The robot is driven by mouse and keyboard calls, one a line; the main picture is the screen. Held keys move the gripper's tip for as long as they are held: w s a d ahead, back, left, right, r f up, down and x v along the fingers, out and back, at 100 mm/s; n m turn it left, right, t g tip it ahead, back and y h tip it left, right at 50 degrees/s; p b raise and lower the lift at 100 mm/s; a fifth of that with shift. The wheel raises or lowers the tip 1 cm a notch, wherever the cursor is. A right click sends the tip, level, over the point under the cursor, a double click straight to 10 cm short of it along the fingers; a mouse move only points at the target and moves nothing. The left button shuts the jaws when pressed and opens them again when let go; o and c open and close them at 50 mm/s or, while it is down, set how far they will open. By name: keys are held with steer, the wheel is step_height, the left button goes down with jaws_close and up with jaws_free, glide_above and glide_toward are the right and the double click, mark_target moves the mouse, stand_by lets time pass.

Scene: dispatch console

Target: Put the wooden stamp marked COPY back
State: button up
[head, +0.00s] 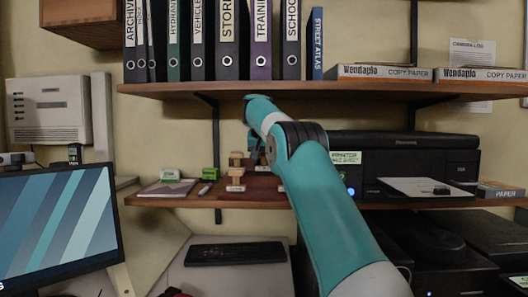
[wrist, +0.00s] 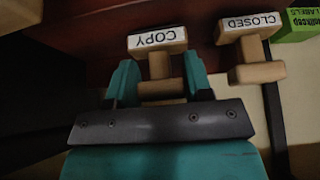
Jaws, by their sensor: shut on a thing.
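The wooden stamp marked COPY (wrist: 158,63) is between the two fingers of my gripper (wrist: 161,82) in the wrist view. The fingers are shut on it, and its white label appears upside down. In the head view my gripper (head: 256,150) is over the lower shelf, in front of the wall and left of the printer. My arm partly hides this area, and I cannot tell whether the stamp touches the shelf. A wooden stamp marked CLOSED (wrist: 249,50) stands right beside it in the wrist view, apart from the fingers.
The lower shelf (head: 250,201) also holds wooden stamps (head: 236,172), a green box (head: 203,174), a notepad (head: 166,188) and a black printer (head: 405,160). The upper shelf (head: 190,90), with binders and copy paper, is close above my gripper. A monitor (head: 60,230) stands at lower left.

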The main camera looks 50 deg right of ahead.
steer(key=shift+w+d+f+b, duration=0.25)
steer(key=shift+w+d+b, duration=0.1)
steer(key=shift+d, duration=0.05)
steer(key=shift+f, duration=0.1)
steer(key=o, duration=0.8)
